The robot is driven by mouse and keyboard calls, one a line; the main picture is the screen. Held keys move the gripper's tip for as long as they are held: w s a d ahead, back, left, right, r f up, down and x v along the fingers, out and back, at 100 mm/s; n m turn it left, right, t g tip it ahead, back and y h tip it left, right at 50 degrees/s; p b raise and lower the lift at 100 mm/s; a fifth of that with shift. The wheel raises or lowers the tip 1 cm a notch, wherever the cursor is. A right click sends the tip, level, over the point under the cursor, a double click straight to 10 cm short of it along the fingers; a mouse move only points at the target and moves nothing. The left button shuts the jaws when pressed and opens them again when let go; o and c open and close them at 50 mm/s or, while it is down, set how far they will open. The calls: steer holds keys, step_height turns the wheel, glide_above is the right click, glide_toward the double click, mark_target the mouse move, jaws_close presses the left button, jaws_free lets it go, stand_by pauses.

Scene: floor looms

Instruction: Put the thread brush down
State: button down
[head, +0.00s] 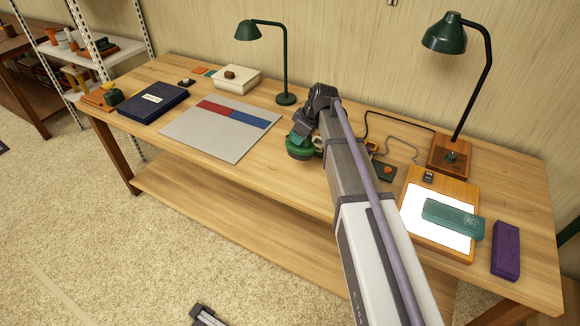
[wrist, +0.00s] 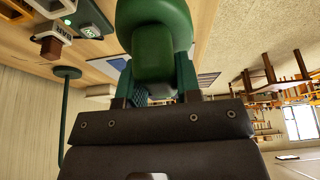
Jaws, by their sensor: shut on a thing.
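My gripper (head: 302,134) is above the middle of the workbench, partly hidden behind my own arm in the head view. It is shut on a rounded green thing, which I take to be the thread brush (head: 299,149). In the wrist view the green brush (wrist: 155,38) fills the space between the two dark green fingers of my gripper (wrist: 156,78). Its far end and any bristles are hidden. In the head view it hangs low near the bench's front half; I cannot tell whether it touches the wood.
The workbench (head: 180,75) holds a grey board (head: 205,145) with red and blue patches, a dark blue book (head: 153,103) and a white box (head: 229,80). Two green lamps (head: 286,98) (head: 451,160) stand behind. On the right are a lit pad (head: 420,195), a teal case (head: 453,219) and a purple case (head: 506,250).

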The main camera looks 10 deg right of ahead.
step_height(320, 180, down, 10)
steer(key=b, duration=0.9)
steer(key=shift+d+f, duration=0.1)
steer(key=shift+f, duration=0.05)
steer(key=shift+r, duration=0.3)
steer(key=shift+f, duration=0.15)
steer(key=c, duration=1.3)
jaws_free()
steer(key=shift+f, duration=0.1)
steer(key=o, duration=0.5)
